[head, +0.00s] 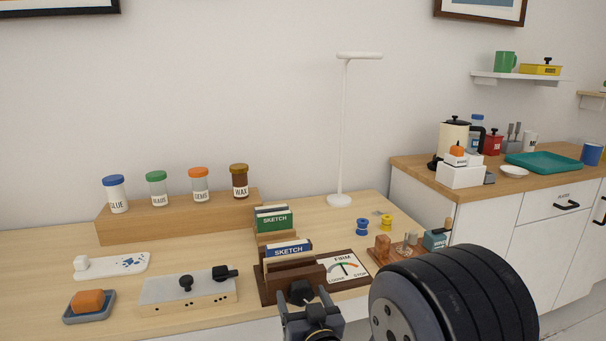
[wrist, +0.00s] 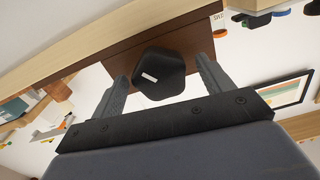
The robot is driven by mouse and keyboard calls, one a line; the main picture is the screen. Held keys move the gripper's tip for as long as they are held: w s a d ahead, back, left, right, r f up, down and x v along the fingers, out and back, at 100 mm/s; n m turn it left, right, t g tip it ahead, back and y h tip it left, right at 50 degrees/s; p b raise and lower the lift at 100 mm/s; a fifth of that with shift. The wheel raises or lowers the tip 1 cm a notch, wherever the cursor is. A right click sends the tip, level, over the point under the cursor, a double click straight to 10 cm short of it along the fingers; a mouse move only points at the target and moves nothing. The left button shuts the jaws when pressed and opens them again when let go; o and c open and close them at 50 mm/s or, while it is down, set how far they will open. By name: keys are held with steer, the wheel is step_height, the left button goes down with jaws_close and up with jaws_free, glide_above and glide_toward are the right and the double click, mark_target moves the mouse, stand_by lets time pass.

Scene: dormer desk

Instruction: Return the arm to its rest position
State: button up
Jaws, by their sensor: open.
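My gripper (head: 309,308) is open at the front edge of the desk, in the lower middle of the head view. Its two fingers stand apart on either side of a black knob (wrist: 158,75) with a white mark in the wrist view. The knob also shows in the head view (head: 301,291), on the front of a dark brown stand (head: 275,287). Whether the fingers touch the knob I cannot tell. My dark, ribbed arm (head: 455,300) fills the lower right of the head view and hides part of the desk.
The brown stand holds sketch cards (head: 289,250) and has a dial card (head: 344,267) beside it. A switch box (head: 188,292) and a soap-like orange block (head: 88,300) lie left. Labelled jars (head: 200,186) stand on a wooden riser (head: 170,219). A white lamp (head: 342,130) stands behind.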

steer(key=v, duration=0.9)
steer(key=shift+s+b, duration=0.3)
steer(key=shift+d+r, duration=0.1)
steer(key=shift+d, duration=0.05)
